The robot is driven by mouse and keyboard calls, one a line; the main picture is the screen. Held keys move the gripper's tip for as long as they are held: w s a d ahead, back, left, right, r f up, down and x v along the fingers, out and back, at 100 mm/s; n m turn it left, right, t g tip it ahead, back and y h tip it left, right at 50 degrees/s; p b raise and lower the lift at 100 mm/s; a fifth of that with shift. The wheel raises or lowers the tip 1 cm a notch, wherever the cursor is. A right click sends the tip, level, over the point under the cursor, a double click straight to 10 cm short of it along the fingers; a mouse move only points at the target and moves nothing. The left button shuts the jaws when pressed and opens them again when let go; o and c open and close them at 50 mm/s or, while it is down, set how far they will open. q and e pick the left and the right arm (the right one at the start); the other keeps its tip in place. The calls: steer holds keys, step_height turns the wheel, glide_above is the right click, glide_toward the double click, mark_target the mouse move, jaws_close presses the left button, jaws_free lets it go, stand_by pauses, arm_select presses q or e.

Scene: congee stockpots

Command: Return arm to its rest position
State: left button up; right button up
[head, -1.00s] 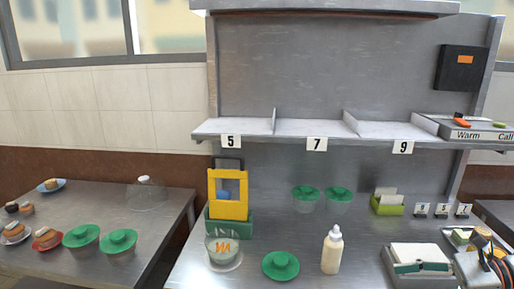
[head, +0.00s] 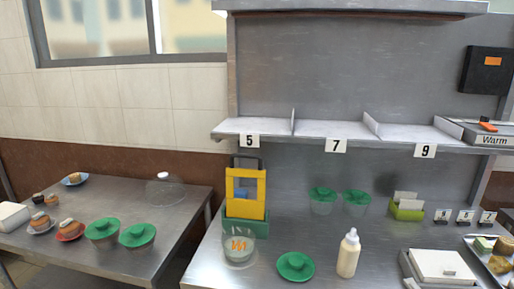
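Neither of my grippers shows in the head view, and no part of my arms is clearly visible. The steel counter (head: 215,262) holds a clear bowl with an orange mark (head: 239,249), a green lid (head: 295,266) lying flat and a cream squeeze bottle (head: 348,254) standing upright. Two green-lidded bowls (head: 322,199) (head: 356,202) stand farther back. A yellow frame (head: 245,212) stands in a green base behind the marked bowl. A white-topped box (head: 444,265) is at the lower right, partly cut off.
A shelf (head: 312,131) with markers 5, 7 and 9 runs above the counter. A side table (head: 185,212) at left holds green-lidded bowls (head: 137,235), small plates and a clear dome (head: 165,192). A food tray (head: 482,250) is at the right edge. The counter's middle is mostly clear.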

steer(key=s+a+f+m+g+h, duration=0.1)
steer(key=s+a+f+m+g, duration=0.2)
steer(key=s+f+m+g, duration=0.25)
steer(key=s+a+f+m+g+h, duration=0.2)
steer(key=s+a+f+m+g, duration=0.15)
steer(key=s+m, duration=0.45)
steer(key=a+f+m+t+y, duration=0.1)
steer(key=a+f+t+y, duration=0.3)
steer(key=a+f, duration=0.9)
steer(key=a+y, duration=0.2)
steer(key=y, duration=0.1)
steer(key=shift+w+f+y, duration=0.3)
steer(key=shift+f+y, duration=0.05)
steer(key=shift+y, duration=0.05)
